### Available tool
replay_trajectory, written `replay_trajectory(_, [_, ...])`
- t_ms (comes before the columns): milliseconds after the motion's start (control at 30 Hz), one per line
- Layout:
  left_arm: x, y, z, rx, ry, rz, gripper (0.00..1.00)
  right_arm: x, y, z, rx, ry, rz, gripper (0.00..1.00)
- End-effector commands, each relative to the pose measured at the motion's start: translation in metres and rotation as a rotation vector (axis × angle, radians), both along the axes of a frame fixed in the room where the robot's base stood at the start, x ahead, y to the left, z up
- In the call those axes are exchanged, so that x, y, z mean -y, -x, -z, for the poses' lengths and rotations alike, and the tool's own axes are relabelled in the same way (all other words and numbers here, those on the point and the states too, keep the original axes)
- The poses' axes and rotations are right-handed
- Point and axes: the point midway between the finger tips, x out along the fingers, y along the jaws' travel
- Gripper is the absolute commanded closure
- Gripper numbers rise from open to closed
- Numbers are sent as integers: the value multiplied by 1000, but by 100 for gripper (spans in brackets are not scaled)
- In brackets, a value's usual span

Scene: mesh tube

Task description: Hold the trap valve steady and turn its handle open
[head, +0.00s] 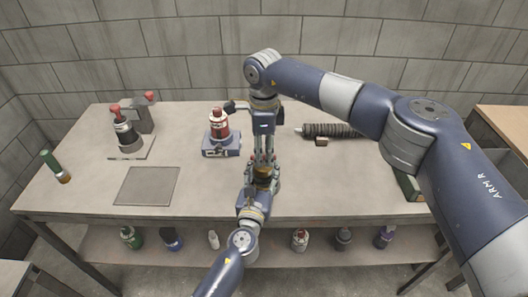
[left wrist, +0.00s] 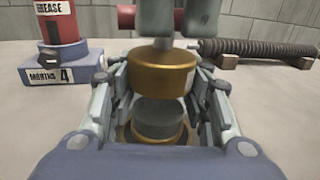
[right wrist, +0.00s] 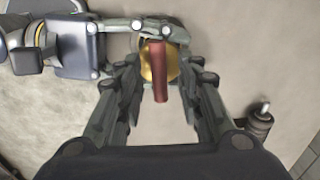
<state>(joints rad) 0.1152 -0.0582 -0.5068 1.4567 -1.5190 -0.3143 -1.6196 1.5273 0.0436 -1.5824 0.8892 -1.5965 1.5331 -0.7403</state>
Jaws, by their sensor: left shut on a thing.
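The trap valve has a round brass body (left wrist: 162,76) with a red bar handle. It is upright above the table, and in the head view the brass (head: 263,172) shows between my two grippers. My left gripper (head: 262,183) comes from the front, and its fingers are shut on the valve body from both sides. My right gripper (head: 264,160) points down from above. In the right wrist view the red handle (right wrist: 160,78) lies between its fingers, with gaps on both sides, so it looks open around the handle. Part of the handle is hidden by the right fingers in the left wrist view.
A red grease bottle (head: 219,125) stands on a blue block (head: 222,149) just left of the grippers. A dark ribbed tube (head: 338,130) lies at back right on small supports.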

Motion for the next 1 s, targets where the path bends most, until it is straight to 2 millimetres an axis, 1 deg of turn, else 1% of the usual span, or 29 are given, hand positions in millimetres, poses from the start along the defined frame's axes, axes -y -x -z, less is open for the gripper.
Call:
replay_trajectory(167, [0,0,1,-1,0,0,85,0,-1,-33,5,-1,0,66])
replay_trajectory(300, [0,0,1,-1,0,1,85,0,-1,-64,5,-1,1,66])
replay_trajectory(400, [0,0,1,-1,0,1,85,0,-1,-83,5,1,2,66])
replay_trajectory(500, [0,0,1,-1,0,1,85,1,-1,-99,3,0,2,66])
replay_trajectory(600, [0,0,1,-1,0,1,85,0,-1,-108,3,0,1,66])
replay_trajectory(700, [0,0,1,-1,0,1,85,1,-1,-113,2,1,0,66])
replay_trajectory(1000, [1,0,0,-1,0,1,85,1,0,-114,1,1,0,66])
